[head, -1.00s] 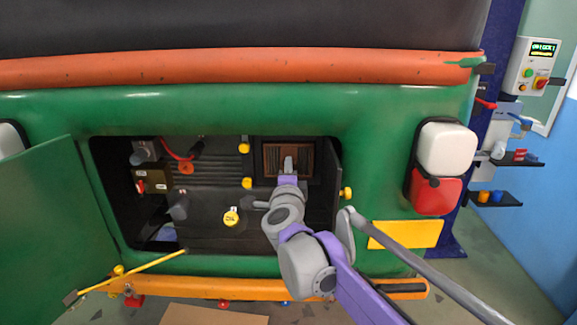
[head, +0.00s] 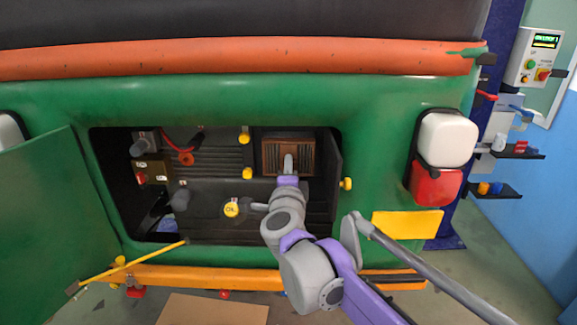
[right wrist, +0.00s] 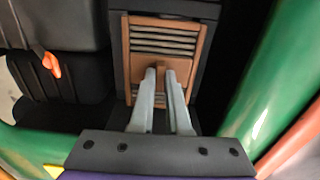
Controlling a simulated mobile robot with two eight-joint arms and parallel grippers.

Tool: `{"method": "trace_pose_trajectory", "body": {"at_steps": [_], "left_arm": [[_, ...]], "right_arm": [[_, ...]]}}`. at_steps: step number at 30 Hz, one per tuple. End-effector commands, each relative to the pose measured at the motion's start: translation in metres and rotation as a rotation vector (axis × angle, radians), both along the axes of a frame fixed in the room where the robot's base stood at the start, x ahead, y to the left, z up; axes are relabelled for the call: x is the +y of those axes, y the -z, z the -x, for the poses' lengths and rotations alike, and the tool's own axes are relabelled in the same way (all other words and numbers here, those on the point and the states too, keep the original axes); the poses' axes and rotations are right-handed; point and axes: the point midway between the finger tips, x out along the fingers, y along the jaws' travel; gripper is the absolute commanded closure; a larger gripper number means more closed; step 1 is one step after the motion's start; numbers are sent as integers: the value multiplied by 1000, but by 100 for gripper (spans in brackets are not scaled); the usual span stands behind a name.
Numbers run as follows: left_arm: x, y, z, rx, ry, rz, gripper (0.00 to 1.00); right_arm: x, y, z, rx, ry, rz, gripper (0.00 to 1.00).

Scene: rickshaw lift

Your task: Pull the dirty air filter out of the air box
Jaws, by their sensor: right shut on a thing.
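The dirty air filter (head: 304,156) is a brown-framed rectangle with dark pleats, at the right side of the open bay in the head view. It also shows in the right wrist view (right wrist: 165,28), with the dark air box (right wrist: 120,60) around it. My right gripper (right wrist: 160,75) is shut on the middle of the filter's near face. The fingers hide part of that face. How far the filter sits out of the box is hard to tell. My left gripper is not in view.
The green door (head: 40,195) is swung open at left. A yellow oil cap (head: 232,208) and yellow knobs (head: 247,173) sit left of the filter. A yellow rod (head: 135,265) crosses the lower left. The bay's right edge is close to my right arm.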

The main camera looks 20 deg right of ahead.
Motion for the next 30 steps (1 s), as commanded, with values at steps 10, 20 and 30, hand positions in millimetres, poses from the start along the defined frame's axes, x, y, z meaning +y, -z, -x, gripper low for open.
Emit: {"method": "trace_pose_trajectory", "body": {"at_steps": [10,20,30], "left_arm": [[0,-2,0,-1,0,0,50],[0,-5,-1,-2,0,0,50],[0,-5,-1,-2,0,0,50]], "right_arm": [[7,-1,20,-1,-2,-1,100],[14,0,47,0,-1,0,100],[14,0,48,0,0,0,100]]}}
